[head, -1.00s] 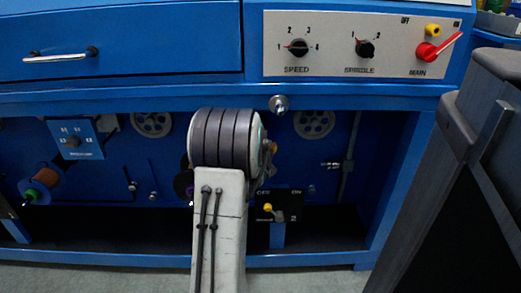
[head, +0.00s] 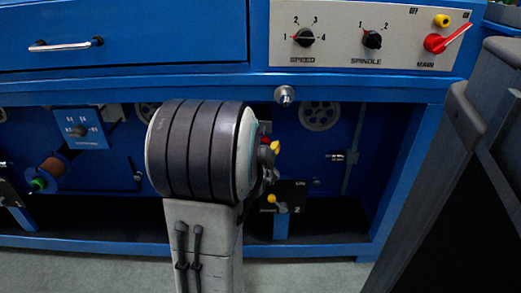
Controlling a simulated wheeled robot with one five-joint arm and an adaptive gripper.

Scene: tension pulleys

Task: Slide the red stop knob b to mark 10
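I cannot pick out red stop knob b or mark 10 for certain. A small red spot (head: 265,141) shows beside a yellow tip (head: 275,147) at the right edge of my arm, too small and too covered to identify. My arm's large dark ribbed joint stands in the middle and hides much of the machine's lower bay behind it.
The blue machine has a drawer with a handle (head: 66,45) and a switch panel (head: 376,58) with a red main lever (head: 436,43). A round silver knob (head: 285,95) sits on the front rail. A dark grey cabinet (head: 490,110) stands close on the right.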

